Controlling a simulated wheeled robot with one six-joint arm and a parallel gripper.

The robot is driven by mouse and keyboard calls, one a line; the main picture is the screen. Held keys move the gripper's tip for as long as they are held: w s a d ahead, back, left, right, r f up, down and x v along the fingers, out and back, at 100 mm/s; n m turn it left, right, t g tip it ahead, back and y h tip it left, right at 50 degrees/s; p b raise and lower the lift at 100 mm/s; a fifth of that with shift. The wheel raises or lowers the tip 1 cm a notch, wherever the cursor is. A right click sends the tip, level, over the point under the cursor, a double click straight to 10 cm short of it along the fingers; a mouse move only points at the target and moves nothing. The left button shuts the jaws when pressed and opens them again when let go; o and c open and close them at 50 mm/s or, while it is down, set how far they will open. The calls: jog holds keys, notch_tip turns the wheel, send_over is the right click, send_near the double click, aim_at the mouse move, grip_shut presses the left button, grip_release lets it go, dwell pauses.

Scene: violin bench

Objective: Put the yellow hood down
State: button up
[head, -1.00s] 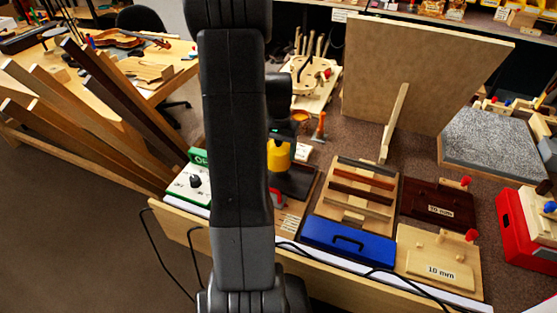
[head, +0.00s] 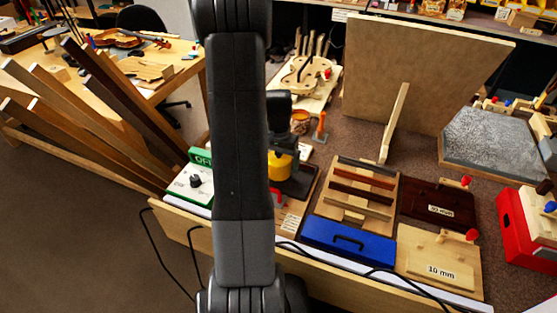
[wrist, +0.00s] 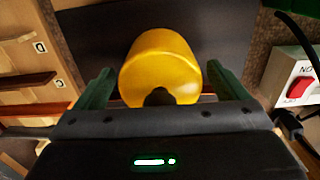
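The yellow hood (head: 281,167) is a rounded yellow piece, partly hidden behind my arm in the head view. In the wrist view the hood (wrist: 160,62) fills the space between my two green fingers, with a dark knob on its near side. A black flat surface (wrist: 90,35) lies beyond the hood. In the head view a dark base (head: 299,184) shows beside and below the hood. I cannot tell whether the hood touches it.
A wooden rack with dark strips (head: 352,192) and a blue case (head: 347,240) lie to the right. An orange-handled tool (head: 320,127) stands behind. A red switch (wrist: 299,87) is at the right in the wrist view.

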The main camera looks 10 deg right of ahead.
notch_tip(320, 180, up, 12)
jog(key=shift+r, duration=0.2)
dwell(0.4)
jog(key=shift+f, duration=0.1)
notch_tip(320, 180, down, 13)
jog(key=shift+r, duration=0.1)
notch_tip(320, 180, up, 3)
jog(key=shift+f, duration=0.1)
jog(key=shift+r, duration=0.7)
jog(key=shift+f, duration=0.1)
